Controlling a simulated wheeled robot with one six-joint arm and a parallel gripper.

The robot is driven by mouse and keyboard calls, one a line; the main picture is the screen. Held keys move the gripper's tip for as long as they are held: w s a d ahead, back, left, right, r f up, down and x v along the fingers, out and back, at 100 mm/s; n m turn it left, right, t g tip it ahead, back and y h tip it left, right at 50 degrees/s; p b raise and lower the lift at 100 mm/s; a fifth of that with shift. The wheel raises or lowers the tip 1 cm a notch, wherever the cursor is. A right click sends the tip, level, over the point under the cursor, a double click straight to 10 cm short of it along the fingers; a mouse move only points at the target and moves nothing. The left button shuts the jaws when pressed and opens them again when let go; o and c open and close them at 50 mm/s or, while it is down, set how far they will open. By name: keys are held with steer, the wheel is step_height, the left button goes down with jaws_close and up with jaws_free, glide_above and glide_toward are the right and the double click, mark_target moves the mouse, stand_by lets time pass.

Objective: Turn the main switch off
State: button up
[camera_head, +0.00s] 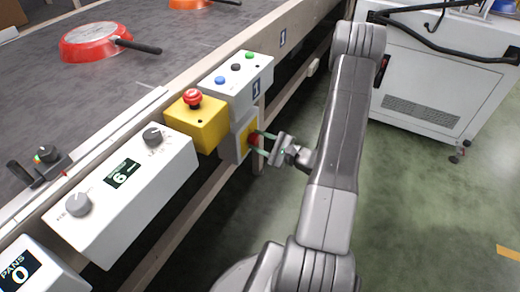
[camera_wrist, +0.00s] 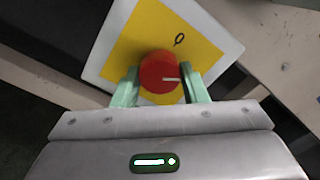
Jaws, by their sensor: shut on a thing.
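The main switch is a red round knob (camera_wrist: 158,76) on a yellow plate (camera_wrist: 140,40) in a white box (camera_wrist: 98,60), below the yellow emergency-stop box. It also shows in the head view (camera_head: 253,138). A white mark on the knob points right in the wrist view, and a "0" is printed on the plate up and right of the knob. My gripper (camera_wrist: 160,88) is shut on the red knob, with one green finger on each side. The knob's lower edge lies near the gripper's body.
A yellow box with a red mushroom button (camera_head: 193,98) and a white box with blue, black and green buttons (camera_head: 236,80) sit just above the switch. A white dial panel (camera_head: 125,185) is to the left.

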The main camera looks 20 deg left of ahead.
steer(key=n+b, duration=0.5)
steer(key=b, duration=0.2)
steer(key=shift+f+n, duration=0.35)
steer(key=shift+n, duration=0.05)
steer(key=shift+r+n+b, duration=0.15)
steer(key=shift+n+b, duration=0.3)
steer(key=shift+n, duration=0.65)
steer(key=shift+r+n+b, duration=0.1)
steer(key=shift+n+b, duration=0.3)
steer(key=shift+n, duration=0.7)
steer(key=o, duration=1)
steer(key=shift+c, duration=0.2)
steer(key=s+d+p, duration=0.1)
steer(key=d+p, duration=0.2)
steer(key=d, duration=1)
steer(key=shift+d+f, duration=0.15)
steer(key=shift+d, duration=0.25)
